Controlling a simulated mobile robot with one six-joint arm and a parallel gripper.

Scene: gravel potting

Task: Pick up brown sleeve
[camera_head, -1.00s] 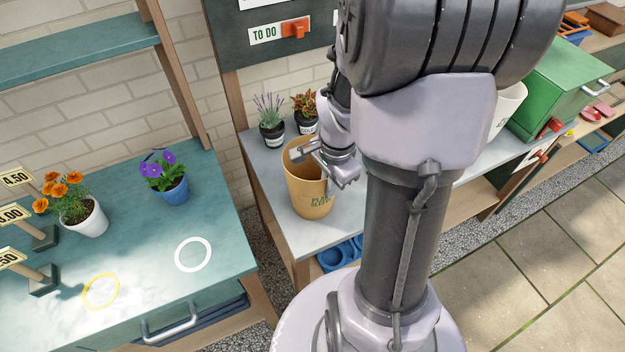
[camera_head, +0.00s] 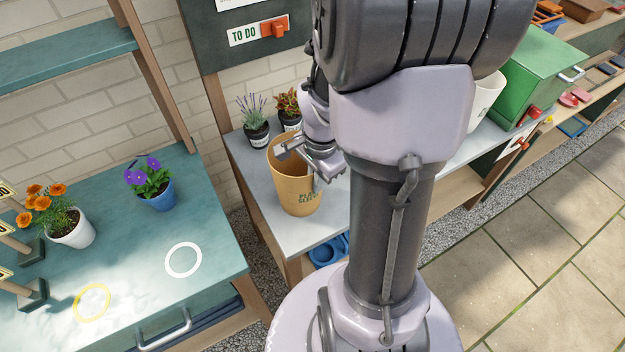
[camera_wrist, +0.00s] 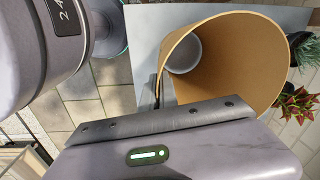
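The brown sleeve (camera_head: 298,192) is a tan, open-topped tapered pot with dark lettering, upright on the grey bench. In the wrist view, the sleeve (camera_wrist: 243,60) shows its open mouth and empty inside. My gripper (camera_head: 312,160) is at the sleeve's rim on the arm side. In the wrist view, the fingers of my gripper (camera_wrist: 163,92) are close together with the sleeve's wall between them, so it looks shut on the rim. The fingertips are partly hidden by the wall.
A lavender pot (camera_head: 257,133) and a red-leaved plant (camera_head: 289,105) stand close behind the sleeve. A white pot (camera_head: 485,100) and a green box (camera_head: 540,75) are to the right. The teal table (camera_head: 215,235) at left holds a purple-flowered blue pot (camera_head: 157,192) and bare ring marks.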

